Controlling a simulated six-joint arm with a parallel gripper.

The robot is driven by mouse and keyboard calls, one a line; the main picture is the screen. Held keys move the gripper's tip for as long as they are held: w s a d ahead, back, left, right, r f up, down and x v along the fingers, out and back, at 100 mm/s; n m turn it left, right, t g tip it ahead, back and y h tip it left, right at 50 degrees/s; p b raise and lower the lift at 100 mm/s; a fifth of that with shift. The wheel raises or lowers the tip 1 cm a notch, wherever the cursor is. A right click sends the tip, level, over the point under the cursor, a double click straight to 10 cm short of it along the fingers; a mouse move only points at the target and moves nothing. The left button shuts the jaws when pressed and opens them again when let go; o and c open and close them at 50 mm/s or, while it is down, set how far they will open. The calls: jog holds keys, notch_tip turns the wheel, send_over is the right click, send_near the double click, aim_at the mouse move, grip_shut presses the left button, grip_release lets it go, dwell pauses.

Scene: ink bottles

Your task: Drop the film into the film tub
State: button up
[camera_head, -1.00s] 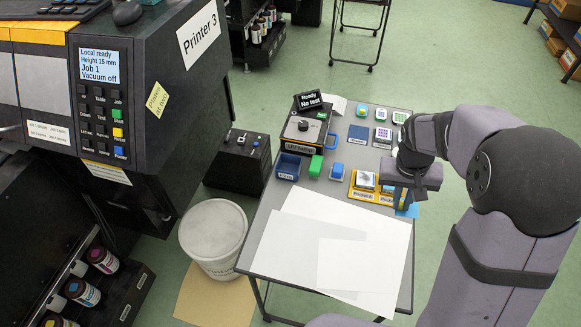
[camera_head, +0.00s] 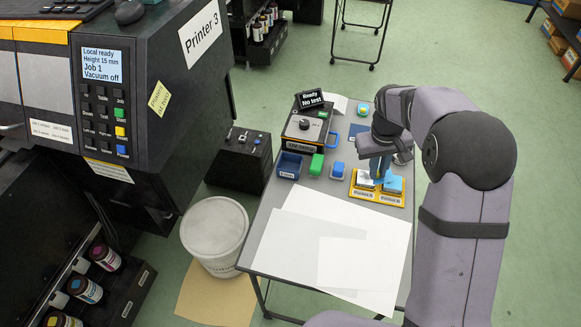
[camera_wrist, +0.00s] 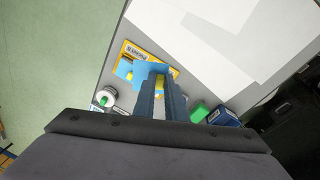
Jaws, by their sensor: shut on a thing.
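My gripper (camera_head: 379,170) is over the yellow tray (camera_head: 379,195) on the grey table. It is shut on a light blue film (camera_wrist: 150,73), seen at the fingertips in the wrist view; the fingers hide part of it. The tray holds two blocks side by side; the right one shows a light blue top (camera_head: 395,183). The gripper is closest to the left block (camera_head: 364,181), and I cannot tell if the film touches it. A dark blue open box (camera_head: 289,165), possibly the film tub, stands at the table's left side; its label is too small to read. It also shows in the wrist view (camera_wrist: 225,117).
A green block (camera_head: 316,164) and a small blue-and-white item (camera_head: 337,170) stand between the box and the tray. A black tester (camera_head: 306,128) is behind the box. White sheets (camera_head: 330,245) cover the table's front. A white bucket (camera_head: 214,232) stands on the floor.

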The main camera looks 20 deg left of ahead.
jog(key=w+a+f+n, duration=0.1)
jog(key=a+n, duration=0.3)
jog(key=a, duration=0.4)
jog(key=w+a+f+n+y+p, duration=0.1)
jog(key=w+a+n, duration=0.3)
jog(key=a, duration=0.4)
jog(key=w+a+f+n+y, duration=0.1)
jog(key=w+a+f+n, duration=0.1)
jog(key=a+n, duration=0.3)
jog(key=a+f, duration=0.1)
jog(key=a, duration=0.2)
jog(key=shift+w+a+n+p, duration=0.15)
jog(key=shift+w+n+p, duration=0.15)
jog(key=shift+p, duration=0.1)
jog(key=shift+f, duration=0.3)
jog(key=shift+f+b, duration=1.65)
jog(key=shift+f, duration=1.15)
jog(key=o, duration=0.8)
